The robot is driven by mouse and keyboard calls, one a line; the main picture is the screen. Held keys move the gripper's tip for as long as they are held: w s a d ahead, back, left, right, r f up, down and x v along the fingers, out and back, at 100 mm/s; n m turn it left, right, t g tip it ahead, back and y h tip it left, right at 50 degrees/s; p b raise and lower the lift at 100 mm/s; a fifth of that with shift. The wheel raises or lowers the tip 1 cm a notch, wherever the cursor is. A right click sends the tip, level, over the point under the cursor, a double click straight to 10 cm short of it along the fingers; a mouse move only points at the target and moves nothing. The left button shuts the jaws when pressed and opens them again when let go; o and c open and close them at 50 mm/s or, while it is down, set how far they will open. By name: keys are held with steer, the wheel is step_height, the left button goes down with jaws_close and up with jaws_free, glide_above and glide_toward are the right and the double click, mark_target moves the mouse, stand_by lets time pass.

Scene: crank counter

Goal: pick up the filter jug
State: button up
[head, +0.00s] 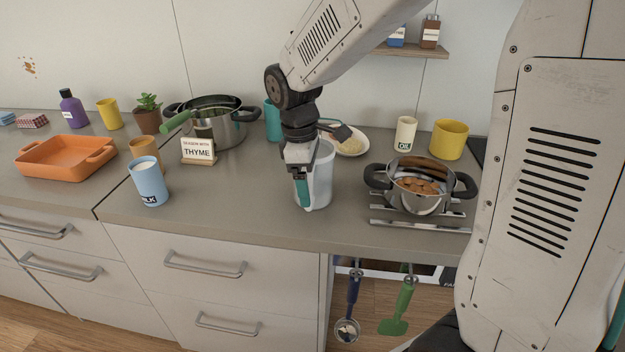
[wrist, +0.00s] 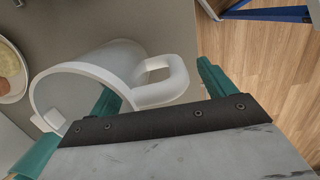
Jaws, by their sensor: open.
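The filter jug (head: 320,180) is a pale translucent vessel standing upright near the counter's front edge. My gripper (head: 303,188) points down at its near left side and hides part of it. In the wrist view the jug (wrist: 82,80) shows its white rim and a loop handle facing right. My gripper (wrist: 155,80) is open there, with teal fingertips apart and the handle in the space between them in the picture. Whether a finger touches the jug, I cannot tell.
A steel pan (head: 418,190) of brown pieces sits right of the jug. A plate (head: 350,141) lies behind it. A blue milk cup (head: 149,184) and a thyme sign (head: 198,152) stand left. Counter between milk cup and jug is clear. Utensils hang below the front edge.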

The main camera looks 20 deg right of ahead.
steer(key=c, duration=1.6)
steer(key=shift+o, duration=0.2)
steer(key=shift+r, duration=0.2)
